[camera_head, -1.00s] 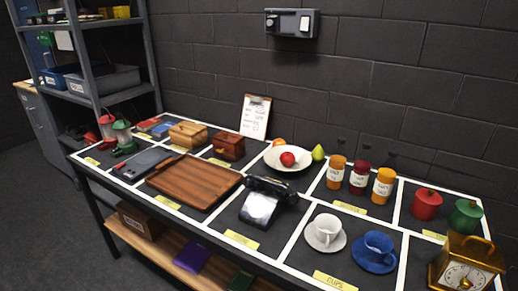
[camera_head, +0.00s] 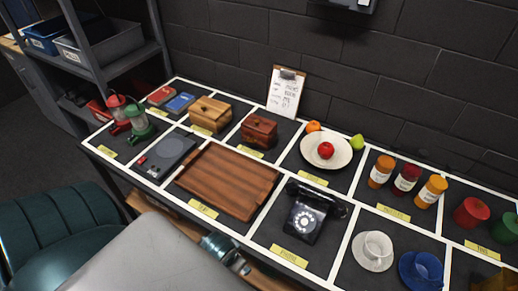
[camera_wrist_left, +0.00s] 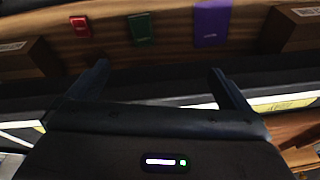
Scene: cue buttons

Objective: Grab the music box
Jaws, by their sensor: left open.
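Two small lidded wooden boxes stand near the back of the table in the head view: a light tan box (camera_head: 210,114) and a darker red-brown box (camera_head: 259,131) to its right. I cannot tell which of them is the music box. Both are upright, closed and apart from any gripper. My left gripper (camera_wrist_left: 160,78) is open and empty in its wrist view, facing the table's front edge and the lower shelf. In the head view my left arm covers the bottom left, in front of the table. My right gripper is not in view.
A wooden tray (camera_head: 228,181), a black telephone (camera_head: 306,213) and a flat grey device (camera_head: 166,155) lie in front of the boxes. Red and green lanterns (camera_head: 140,124) stand at the left end. A clipboard (camera_head: 286,93) leans behind.

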